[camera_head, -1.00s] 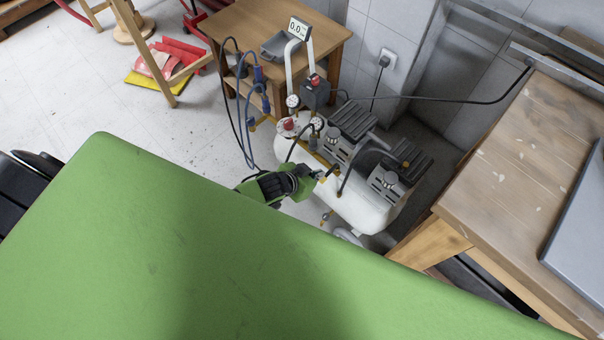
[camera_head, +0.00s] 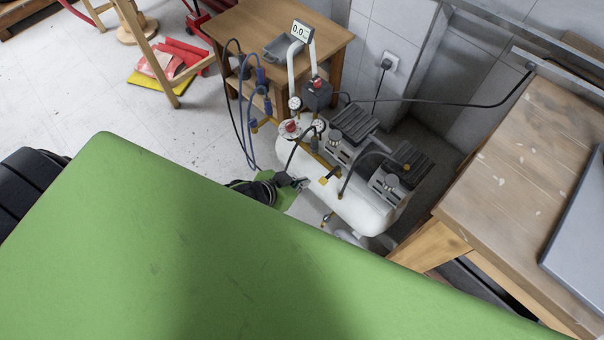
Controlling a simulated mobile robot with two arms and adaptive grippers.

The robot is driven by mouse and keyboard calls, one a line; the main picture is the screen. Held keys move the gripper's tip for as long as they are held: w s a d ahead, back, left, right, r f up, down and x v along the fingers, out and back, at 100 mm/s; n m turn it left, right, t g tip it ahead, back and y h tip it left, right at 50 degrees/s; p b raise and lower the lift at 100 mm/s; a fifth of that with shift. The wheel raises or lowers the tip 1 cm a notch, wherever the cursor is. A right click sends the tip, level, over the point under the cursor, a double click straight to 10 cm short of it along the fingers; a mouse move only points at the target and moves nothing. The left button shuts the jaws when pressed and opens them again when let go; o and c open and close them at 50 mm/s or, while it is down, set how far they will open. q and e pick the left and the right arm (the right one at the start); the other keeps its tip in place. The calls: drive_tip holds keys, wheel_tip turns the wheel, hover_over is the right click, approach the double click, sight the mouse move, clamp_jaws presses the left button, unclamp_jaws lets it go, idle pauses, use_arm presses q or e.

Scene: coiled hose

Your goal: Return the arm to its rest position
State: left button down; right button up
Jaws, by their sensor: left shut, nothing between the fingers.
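My left gripper (camera_head: 300,183) shows just past the edge of my green body. It is shut and empty, in front of the white tank of the air compressor (camera_head: 355,212). I cannot tell whether it touches the tank. Most of my left arm is hidden behind the green body. The coiled hose (camera_head: 247,135), blue and black, hangs in loops at the left of the compressor, by the small wooden table. My right gripper is not in view.
A small wooden table (camera_head: 240,22) with a grey tray (camera_head: 284,46) stands behind the compressor. A wooden workbench (camera_head: 510,150) is at the right. A black cable (camera_head: 440,101) runs across to the bench. Tiled floor (camera_head: 60,85) is open at the left.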

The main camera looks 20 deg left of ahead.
use_arm(q)
drive_tip(key=s+a+f+g+y, duration=0.1)
drive_tip(key=s+a+f, duration=0.25)
drive_tip(key=f, duration=0.35)
drive_tip(key=s+a+f+n+g+y, duration=0.1)
drive_tip(key=s+a+f, duration=0.1)
drive_tip(key=s+f, duration=0.4)
drive_tip(key=s+a+f+g+y, duration=0.1)
drive_tip(key=s+a+f, duration=0.2)
drive_tip(key=f, duration=0.5)
drive_tip(key=s+d+f+g, duration=0.1)
drive_tip(key=s+f, duration=0.4)
drive_tip(key=s, duration=0.6)
drive_tip(key=s+d+f+g, duration=0.2)
drive_tip(key=s+f+g, duration=0.1)
drive_tip(key=s, duration=0.8)
drive_tip(key=shift+f+n, duration=0.3)
drive_tip(key=shift+f, duration=0.55)
